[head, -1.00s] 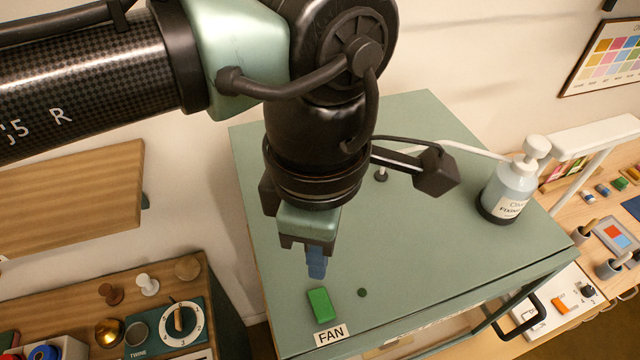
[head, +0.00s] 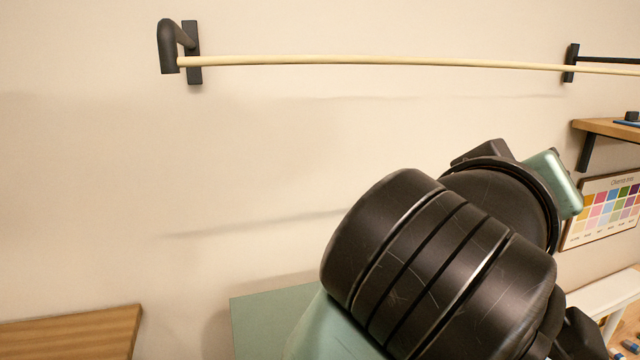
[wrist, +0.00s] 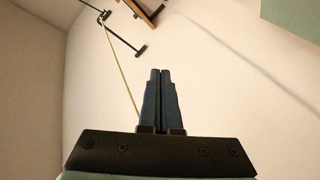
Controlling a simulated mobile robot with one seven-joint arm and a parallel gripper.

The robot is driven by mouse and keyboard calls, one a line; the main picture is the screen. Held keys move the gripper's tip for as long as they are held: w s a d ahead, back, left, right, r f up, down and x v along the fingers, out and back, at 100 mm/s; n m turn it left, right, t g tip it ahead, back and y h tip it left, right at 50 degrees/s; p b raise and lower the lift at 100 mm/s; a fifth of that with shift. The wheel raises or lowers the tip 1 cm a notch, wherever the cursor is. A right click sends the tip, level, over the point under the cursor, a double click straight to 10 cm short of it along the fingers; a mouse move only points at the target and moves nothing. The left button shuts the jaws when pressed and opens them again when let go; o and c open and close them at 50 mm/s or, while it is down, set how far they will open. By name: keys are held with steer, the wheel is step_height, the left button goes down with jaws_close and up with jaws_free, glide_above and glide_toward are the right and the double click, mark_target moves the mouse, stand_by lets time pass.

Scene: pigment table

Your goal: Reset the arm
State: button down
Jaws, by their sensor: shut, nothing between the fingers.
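My gripper (wrist: 160,74) shows in the wrist view with its two dark blue fingers together, shut and empty. It points toward the bare wall, with nothing near the fingertips. In the head view my black arm links fill the lower middle and right, and the green gripper body shows only in part behind them. The fingers are hidden there.
A pale wooden rod (head: 370,60) on black wall brackets (head: 194,52) runs across the wall. The green cabinet top (head: 262,318) is mostly behind my arm. A wooden surface (head: 70,333) is at lower left. A color chart (head: 606,208) hangs at right.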

steer(key=w+a+f+t+y+b, duration=0.1)
steer(key=w+a+f+t+y, duration=0.2)
steer(key=a+f+y, duration=0.5)
steer(key=w+a+f+t+y+b, duration=0.1)
steer(key=w+a+f+t+y, duration=0.2)
steer(key=a, duration=0.8)
steer(key=s+r+t+b, duration=0.8)
steer(key=s+r+b, duration=0.1)
steer(key=s+r, duration=0.3)
steer(key=shift+s+t+b, duration=0.35)
steer(key=shift+s+t, duration=0.05)
steer(key=shift+s, duration=0.4)
